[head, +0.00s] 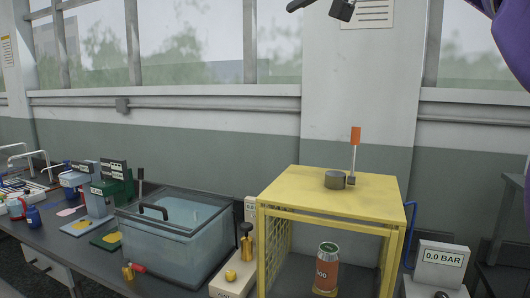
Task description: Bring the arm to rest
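My gripper (321,7) shows only in part at the top edge of the head view. Its two dark fingertips are apart with nothing visible between them, high in front of the wall and windows. The rest of the gripper is cut off by the frame. A purple part of my arm (508,35) shows at the top right corner.
A clear-lidded water tank (175,230) stands left, a gauge reading 0.0 BAR (442,258) right.

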